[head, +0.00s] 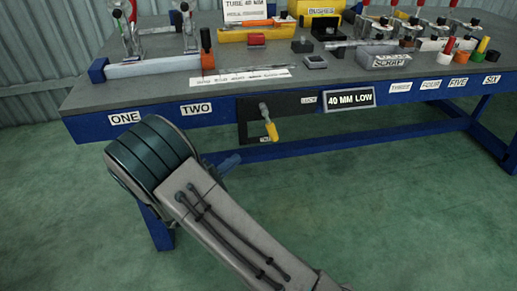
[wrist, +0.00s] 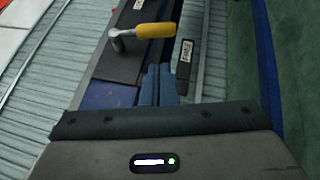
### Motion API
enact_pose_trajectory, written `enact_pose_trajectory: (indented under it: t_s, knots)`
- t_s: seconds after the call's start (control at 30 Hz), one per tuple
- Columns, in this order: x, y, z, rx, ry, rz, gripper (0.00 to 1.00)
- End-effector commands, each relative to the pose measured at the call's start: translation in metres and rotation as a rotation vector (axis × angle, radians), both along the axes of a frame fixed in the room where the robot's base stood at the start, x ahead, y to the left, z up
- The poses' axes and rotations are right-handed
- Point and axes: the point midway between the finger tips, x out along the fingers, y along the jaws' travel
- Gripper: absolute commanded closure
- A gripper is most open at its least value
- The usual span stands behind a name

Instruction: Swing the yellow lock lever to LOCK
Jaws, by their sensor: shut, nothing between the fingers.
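The lock lever has a grey metal pivot and arm and a yellow handle (head: 271,131), mounted on a black plate (head: 246,126) on the bench's front edge. The handle hangs down, slightly right, close to a small white label at the plate's lower edge that seems to read MOVE. The LOCK label (head: 308,100) is at the plate's upper right. In the wrist view the yellow handle (wrist: 155,30) lies just beyond my fingertips. My gripper (wrist: 158,68) is shut and empty, apart from the lever. In the head view my gripper (head: 236,158) shows partly, below and left of the handle.
The blue bench (head: 150,122) carries clamps, a scrap tray (head: 388,61) and several coloured parts on top. A sign reading 40 MM LOW (head: 350,98) is right of the plate. A blue lower rail and legs run beneath. The green floor in front is clear.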

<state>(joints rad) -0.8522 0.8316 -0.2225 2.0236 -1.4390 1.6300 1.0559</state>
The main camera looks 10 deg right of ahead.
Motion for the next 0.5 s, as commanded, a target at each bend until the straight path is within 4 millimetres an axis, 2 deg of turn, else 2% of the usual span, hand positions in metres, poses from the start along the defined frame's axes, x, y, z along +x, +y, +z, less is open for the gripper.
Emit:
enact_pose_trajectory:
  t_s: [0.03, 0.2, 0.37, 0.5]
  knots:
    - [0.003, 0.010, -0.010, -0.024, -0.016, 0.039, 1.00]
    - [0.009, 0.022, -0.016, -0.054, -0.048, 0.098, 1.00]
    - [0.021, 0.007, -0.011, -0.054, -0.051, 0.098, 1.00]
    - [0.037, -0.016, -0.005, -0.054, -0.050, 0.096, 1.00]
